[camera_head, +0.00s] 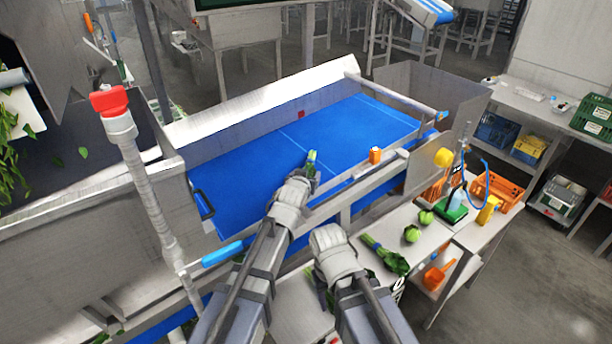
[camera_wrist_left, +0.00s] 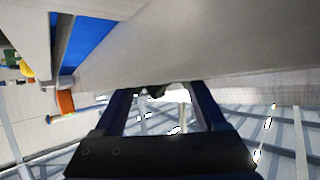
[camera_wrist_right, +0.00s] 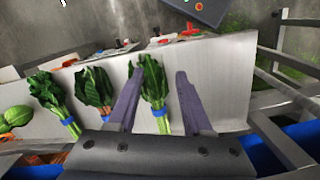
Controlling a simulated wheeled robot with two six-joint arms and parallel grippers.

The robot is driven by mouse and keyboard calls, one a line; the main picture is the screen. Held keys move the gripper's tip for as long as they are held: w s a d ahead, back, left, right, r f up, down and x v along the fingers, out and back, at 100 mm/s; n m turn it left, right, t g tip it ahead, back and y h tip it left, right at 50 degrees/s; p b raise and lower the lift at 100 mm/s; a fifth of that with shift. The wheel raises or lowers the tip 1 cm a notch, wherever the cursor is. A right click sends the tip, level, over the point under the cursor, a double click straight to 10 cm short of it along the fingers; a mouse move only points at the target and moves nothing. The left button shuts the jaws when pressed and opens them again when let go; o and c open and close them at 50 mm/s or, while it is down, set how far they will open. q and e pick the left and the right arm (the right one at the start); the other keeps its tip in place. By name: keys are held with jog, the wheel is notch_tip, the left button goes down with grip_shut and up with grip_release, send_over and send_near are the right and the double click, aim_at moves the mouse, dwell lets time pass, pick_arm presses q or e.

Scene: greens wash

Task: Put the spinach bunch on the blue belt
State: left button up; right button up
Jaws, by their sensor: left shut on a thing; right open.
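In the head view that bunch is mostly hidden by my wrist.
Two more banded leafy bunches (camera_wrist_right: 94,88) (camera_wrist_right: 48,92) lie left of it in the right wrist view. Green heads (camera_head: 411,234) and a leafy bunch (camera_head: 388,257) lie on the table. Much of the belt is clear.

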pick_arm(q)
jog(key=shift+f, duration=0.2)
pick_arm(e)
jog(key=shift+f, duration=0.2)
pick_arm(q)
jog(key=o, duration=1.5)
jog(key=shift+s, duration=0.1)
jog(key=shift+p+v, duration=1.25)
jog(key=shift+v, duration=2.6)
pick_arm(e)
jog(key=shift+r, duration=1.45)
